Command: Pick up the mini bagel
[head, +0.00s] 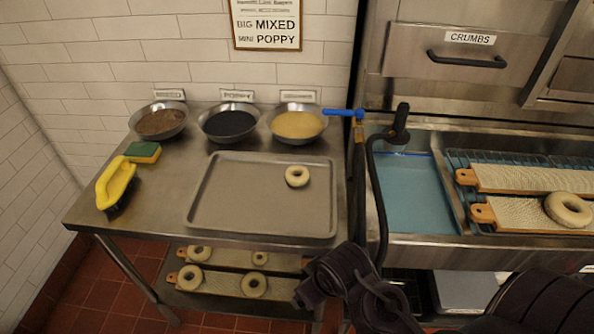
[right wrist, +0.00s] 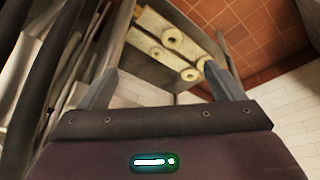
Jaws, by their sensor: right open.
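A small pale ring bagel (head: 297,176) lies on the grey tray (head: 240,215) on the steel table, near the tray's right side. A larger bagel (head: 569,210) lies on a board at the right. Several bagels sit on boards on the shelf under the table, among them a smaller one (head: 260,258); these shelf bagels also show in the right wrist view (right wrist: 173,33). My right gripper (right wrist: 163,85) is open and empty, with the shelf boards beyond its fingers. In the head view my right arm's dark links are at the bottom right. My left gripper is not in view.
Three bowls of toppings (head: 228,124) stand along the back of the table.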

